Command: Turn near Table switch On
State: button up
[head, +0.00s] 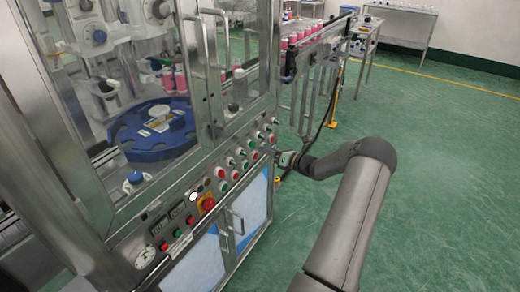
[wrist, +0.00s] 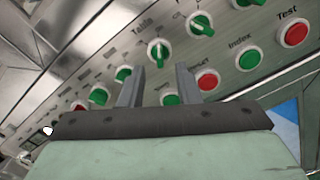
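The Table switch (wrist: 158,50) is a green rotary knob with a pale handle on the metal control panel. The word "Table" shows just above it in the wrist view, and its handle stands nearly upright. My gripper (wrist: 156,76) is open, its two fingers apart and pointing at the panel, with the knob between and just beyond the fingertips. No contact with the knob is visible. In the head view my gripper (head: 280,158) is at the right end of the panel, and its fingers are too small to make out there.
More green knobs (wrist: 201,24) flank the switch. A red button (wrist: 208,80), a green Index button (wrist: 248,58) and a red Test button (wrist: 293,33) sit close by. The glass-walled machine holds a blue turntable (head: 150,135). A conveyor (head: 315,40) stands behind; green floor is open at right.

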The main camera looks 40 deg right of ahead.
jog(key=b+v, duration=0.1)
jog(key=v, duration=1.2)
jog(key=shift+b, duration=0.3)
jog(key=shift+s, duration=0.1)
jog(key=w+a+r+n+g+y, duration=0.2)
jog(key=a+n+g, duration=0.15)
jog(key=a, duration=0.45)
jog(key=w+a+r+n+g+y, duration=0.1)
jog(key=w+a+n+g+y, duration=0.15)
jog(key=a+n, duration=0.4)
jog(key=s+a+r+n+g+h, duration=0.15)
jog(key=a+n+g, duration=0.3)
jog(key=a, duration=0.55)
jog(key=s+a+r+n+g, duration=0.25)
jog(key=a+n+g, duration=0.2)
jog(key=a, duration=0.45)
jog(key=s+a+r+n+h, duration=0.1)
jog(key=s+a+n+h, duration=0.3)
jog(key=s+n, duration=0.5)
jog(key=s+a+r+n+g+h, duration=0.1)
jog(key=s+a+n+h, duration=0.4)
jog(key=s+n, duration=0.5)
jog(key=a+r, duration=0.1)
jog(key=a, duration=0.1)
jog(key=shift+s+a+r+n+g, duration=0.15)
jog(key=shift+s+a+n+g, duration=0.15)
jog(key=shift+s+a, duration=0.1)
